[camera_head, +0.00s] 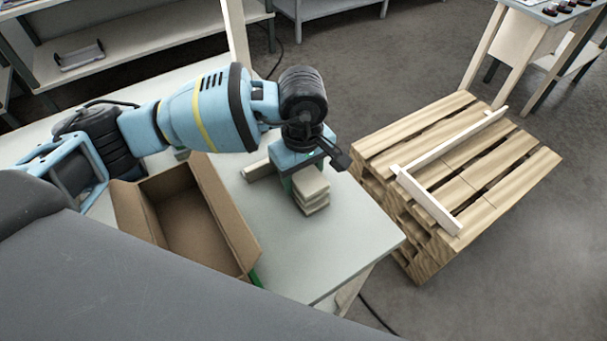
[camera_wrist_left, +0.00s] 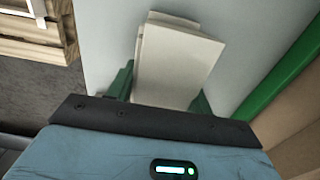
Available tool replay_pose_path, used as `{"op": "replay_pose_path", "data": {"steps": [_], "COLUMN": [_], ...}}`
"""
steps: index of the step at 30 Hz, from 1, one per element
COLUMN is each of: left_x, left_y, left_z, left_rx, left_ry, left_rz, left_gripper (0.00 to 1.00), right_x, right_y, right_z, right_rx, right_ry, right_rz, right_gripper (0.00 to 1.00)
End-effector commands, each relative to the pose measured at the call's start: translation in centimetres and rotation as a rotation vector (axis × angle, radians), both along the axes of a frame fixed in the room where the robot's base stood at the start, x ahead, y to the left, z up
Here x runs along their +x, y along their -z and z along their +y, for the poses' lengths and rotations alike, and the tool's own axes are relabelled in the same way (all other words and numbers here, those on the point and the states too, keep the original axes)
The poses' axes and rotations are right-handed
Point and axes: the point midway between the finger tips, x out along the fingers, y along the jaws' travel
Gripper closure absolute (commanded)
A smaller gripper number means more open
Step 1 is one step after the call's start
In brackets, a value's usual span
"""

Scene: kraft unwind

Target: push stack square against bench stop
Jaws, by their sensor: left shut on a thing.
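A small stack of cream blocks or packs (camera_head: 311,189) stands on the pale bench (camera_head: 355,236), near its right side. It also shows in the left wrist view (camera_wrist_left: 177,62), with its layers slightly offset at the far end. My left gripper (camera_head: 300,180) points down over the stack and is shut on it, with one green finger on each side. A pale wooden bar (camera_head: 258,170), perhaps the bench stop, lies on the bench just left of the gripper. Whether the stack touches the bar is hidden by the gripper. My right gripper is not in view.
An open cardboard box (camera_head: 190,215) stands on the bench left of the stack, with a green strip (camera_wrist_left: 288,68) beside it. A wooden pallet pile (camera_head: 480,170) with white corner rails (camera_head: 430,200) stands right of the bench, across a gap. The bench front right is clear.

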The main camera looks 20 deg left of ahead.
Motion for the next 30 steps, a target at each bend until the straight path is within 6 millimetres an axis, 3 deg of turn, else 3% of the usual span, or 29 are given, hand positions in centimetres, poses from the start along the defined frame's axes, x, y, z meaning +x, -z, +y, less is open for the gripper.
{"op": "replay_pose_path", "data": {"steps": [30], "left_x": [0.83], "left_y": [-0.03], "left_z": [1.03], "left_rx": [-0.001], "left_ry": [0.000], "left_rz": [-0.001], "left_gripper": [0.76], "right_x": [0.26], "right_y": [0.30], "right_z": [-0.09], "right_rx": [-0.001], "right_ry": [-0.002], "right_rz": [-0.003], "right_gripper": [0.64]}}
